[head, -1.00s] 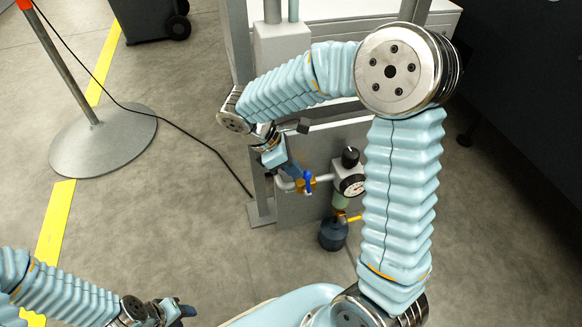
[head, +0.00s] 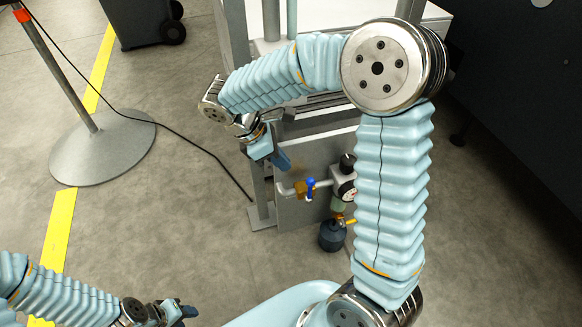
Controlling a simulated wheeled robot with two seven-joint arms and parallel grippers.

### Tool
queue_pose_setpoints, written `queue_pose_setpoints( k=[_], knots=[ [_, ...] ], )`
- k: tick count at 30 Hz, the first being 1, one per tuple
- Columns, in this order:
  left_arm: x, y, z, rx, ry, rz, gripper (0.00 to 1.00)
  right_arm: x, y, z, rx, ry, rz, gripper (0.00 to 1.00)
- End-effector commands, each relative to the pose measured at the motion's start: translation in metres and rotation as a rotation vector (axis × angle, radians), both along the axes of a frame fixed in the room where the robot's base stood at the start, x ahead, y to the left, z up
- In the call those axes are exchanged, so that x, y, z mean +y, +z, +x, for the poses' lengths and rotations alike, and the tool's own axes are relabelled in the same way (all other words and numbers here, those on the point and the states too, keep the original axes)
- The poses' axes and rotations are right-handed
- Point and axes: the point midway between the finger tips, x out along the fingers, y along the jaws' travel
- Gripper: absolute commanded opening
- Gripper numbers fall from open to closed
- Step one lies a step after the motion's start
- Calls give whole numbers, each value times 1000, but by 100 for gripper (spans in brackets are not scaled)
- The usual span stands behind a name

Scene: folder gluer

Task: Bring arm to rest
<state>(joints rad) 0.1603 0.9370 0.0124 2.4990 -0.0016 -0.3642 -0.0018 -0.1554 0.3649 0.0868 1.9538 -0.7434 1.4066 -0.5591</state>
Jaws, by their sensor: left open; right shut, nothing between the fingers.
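My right arm (head: 390,190) rises from the lower middle, bends at a large metal joint at the top, and reaches left. Its gripper (head: 285,163) points down to the right, in front of the machine's grey panel, just above the blue-handled valve; it is shut with nothing seen in it. My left arm (head: 65,295) lies low at the left edge. Its gripper (head: 190,312) is small and dark near the bottom edge, over bare floor; it holds nothing visible, and its finger gap is hard to make out.
An air unit with a gauge (head: 347,189), a blue valve handle (head: 311,187) and a dark bowl (head: 332,236) is on the grey panel (head: 300,215). A post base (head: 100,152) with a cable stands left. A dark wheeled bin (head: 145,22) is behind.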

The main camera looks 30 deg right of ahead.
Motion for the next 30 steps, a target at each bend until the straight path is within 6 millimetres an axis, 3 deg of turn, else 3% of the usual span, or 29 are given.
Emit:
queue_pose_setpoints(
  k=[3,7,12,17,20,22,26,27,30],
  knots=[
    [-1,4,-1,2,-1,-1,43,9,26,6,-3,4,2,0],
    [-2,7,-1,2,-2,-2,43,16,43,9,-3,3,2,0],
    [-2,7,-1,3,-3,-3,43,19,52,10,-1,3,3,0],
    [-2,7,-1,3,-3,-3,43,20,47,11,-1,1,11,0],
    [-2,7,-1,2,-3,-3,43,29,20,10,0,-18,61,0],
    [-2,7,-1,2,-3,-3,43,42,-16,8,-4,-56,134,0],
    [-2,7,-1,2,-3,-3,43,82,-112,-12,-18,-247,346,0],
    [-2,7,-1,2,-3,-3,43,96,-141,-22,-26,-342,414,0],
    [-2,7,-1,2,-3,-3,43,126,-201,-48,-63,-614,542,0]
  ],
)
